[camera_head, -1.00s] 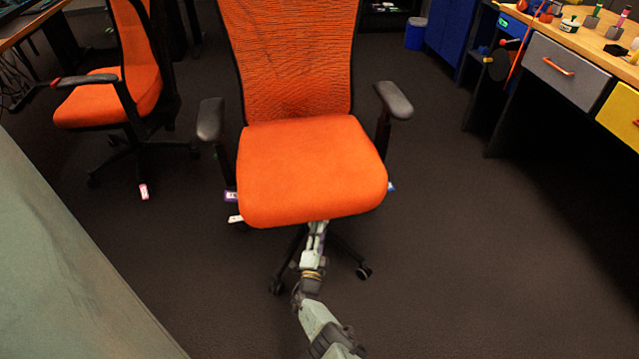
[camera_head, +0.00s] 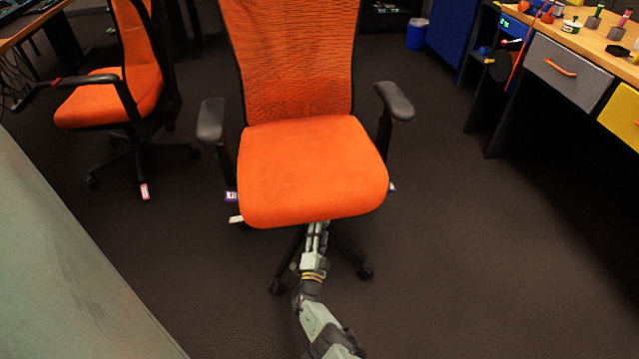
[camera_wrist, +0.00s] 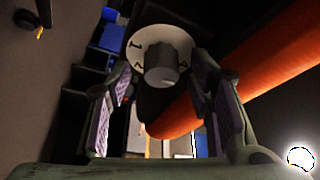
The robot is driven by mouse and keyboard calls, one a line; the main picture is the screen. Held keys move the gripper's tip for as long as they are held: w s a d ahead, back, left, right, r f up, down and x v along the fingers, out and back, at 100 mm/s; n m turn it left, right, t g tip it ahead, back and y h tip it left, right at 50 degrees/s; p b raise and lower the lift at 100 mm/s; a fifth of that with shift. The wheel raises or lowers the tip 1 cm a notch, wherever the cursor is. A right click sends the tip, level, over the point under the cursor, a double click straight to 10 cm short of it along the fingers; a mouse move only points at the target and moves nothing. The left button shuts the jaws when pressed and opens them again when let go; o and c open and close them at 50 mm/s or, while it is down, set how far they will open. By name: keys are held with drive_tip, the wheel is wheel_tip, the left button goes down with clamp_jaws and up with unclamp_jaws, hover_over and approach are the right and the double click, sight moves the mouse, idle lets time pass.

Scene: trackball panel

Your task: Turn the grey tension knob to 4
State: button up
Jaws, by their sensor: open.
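The grey tension knob (camera_wrist: 162,72) shows in the wrist view as a short cylinder on a round white dial (camera_wrist: 152,40). A "1" is readable at the dial's left; the other marks are partly hidden or too small to read surely. My gripper (camera_wrist: 163,80) is open, with one finger on each side of the knob's line and the knob ahead between the tips. I cannot tell whether the fingers touch it. In the head view my gripper (camera_head: 316,232) reaches under the front of the orange chair seat (camera_head: 310,170), which hides the knob and fingertips.
The chair's armrests (camera_head: 395,100) and wheeled base (camera_head: 362,272) stand near my arm. A second orange chair (camera_head: 105,100) is at the left. A workbench with a grey drawer (camera_head: 566,72) is at the right. The carpet between is clear.

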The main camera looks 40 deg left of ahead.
drive_tip(key=shift+d, duration=0.1)
drive_tip(key=v, duration=0.7)
drive_tip(key=shift+s, duration=0.2)
drive_tip(key=shift+d+f, duration=0.1)
idle(0.6)
